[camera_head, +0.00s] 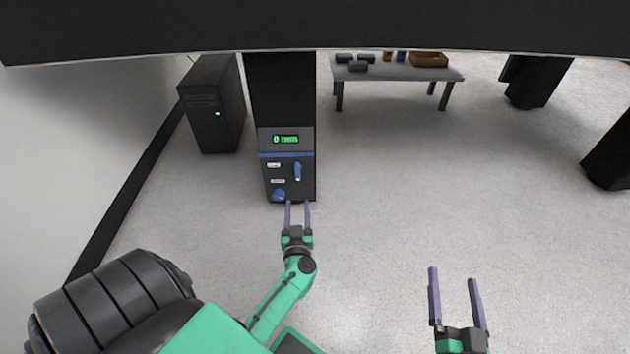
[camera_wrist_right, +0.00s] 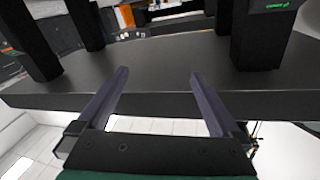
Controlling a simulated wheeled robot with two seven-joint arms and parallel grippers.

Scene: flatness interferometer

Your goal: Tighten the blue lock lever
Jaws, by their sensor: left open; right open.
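The blue lock lever (camera_head: 298,171) stands upright on the front of a dark control column (camera_head: 307,188), below a green "0 mm" display (camera_head: 285,139). A round blue knob (camera_head: 279,194) sits lower left on the same panel. My left gripper (camera_head: 298,204) is open and empty, its fingertips at the panel's lower edge, below the lever and right of the knob. Whether they touch the panel I cannot tell. My right gripper (camera_head: 454,274) is open and empty over the floor at the lower right; its fingers also show in the right wrist view (camera_wrist_right: 158,75).
A large dark slab (camera_head: 400,25) spans the top of the head view. A black computer tower (camera_head: 212,105) stands left of the column. A grey table (camera_head: 398,73) with a brown box (camera_head: 428,59) and small items is behind. The floor right of the column is clear.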

